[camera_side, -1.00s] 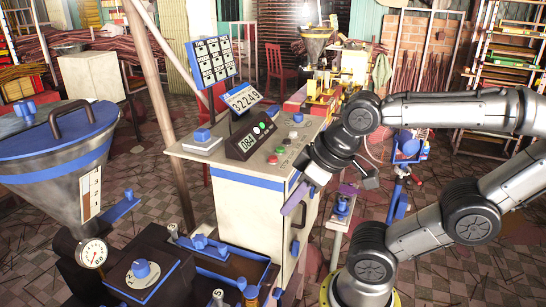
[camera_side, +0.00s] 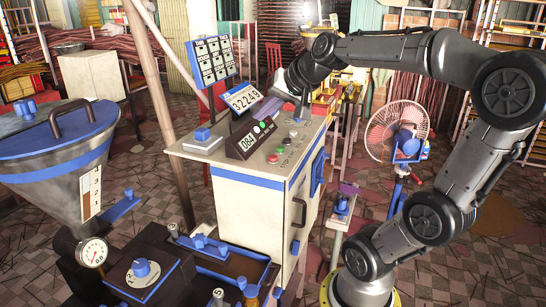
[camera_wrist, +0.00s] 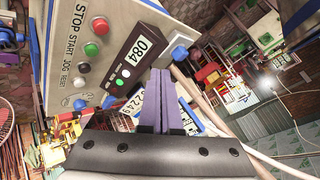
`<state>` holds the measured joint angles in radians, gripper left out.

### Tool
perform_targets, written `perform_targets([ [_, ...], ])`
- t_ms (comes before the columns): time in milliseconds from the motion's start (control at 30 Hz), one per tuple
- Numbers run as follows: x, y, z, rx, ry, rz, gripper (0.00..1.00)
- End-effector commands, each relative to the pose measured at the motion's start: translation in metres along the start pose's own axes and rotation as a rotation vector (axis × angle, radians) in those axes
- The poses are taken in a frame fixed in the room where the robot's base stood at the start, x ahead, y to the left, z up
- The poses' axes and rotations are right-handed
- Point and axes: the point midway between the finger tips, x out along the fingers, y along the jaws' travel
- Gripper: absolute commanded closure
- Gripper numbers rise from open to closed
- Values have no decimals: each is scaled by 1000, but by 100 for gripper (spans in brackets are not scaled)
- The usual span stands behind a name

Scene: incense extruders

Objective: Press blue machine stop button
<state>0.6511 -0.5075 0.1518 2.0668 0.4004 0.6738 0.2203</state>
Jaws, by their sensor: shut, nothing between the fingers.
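The white control cabinet with blue trim (camera_side: 245,205) stands in the middle of the side view. In the wrist view, the red button (camera_wrist: 100,26) lies beside the word STOP, upper left of my fingers, and the green button (camera_wrist: 91,49) lies beside START. My gripper (camera_wrist: 161,72) is shut and empty, its purple fingers pressed together. It is above the rear of the cabinet top, apart from the red button.
A black meter reading 084 (camera_side: 249,139) and a tilted number display (camera_side: 242,97) stand beside the buttons. A blue knob (camera_side: 202,134) is on the left. A steel hopper (camera_side: 55,170) stands far left and a fan (camera_side: 398,130) to the right.

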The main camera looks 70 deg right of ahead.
Motion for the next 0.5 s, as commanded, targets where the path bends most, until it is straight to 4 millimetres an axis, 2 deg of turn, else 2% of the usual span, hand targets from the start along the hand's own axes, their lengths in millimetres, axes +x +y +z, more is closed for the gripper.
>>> perform_targets([
  [100, 4, 20, -16, 56, 24, 45, 100],
  [200, 4, 30, -21, 81, 33, 67, 100],
  [500, 4, 35, -23, 90, 39, 76, 100],
])
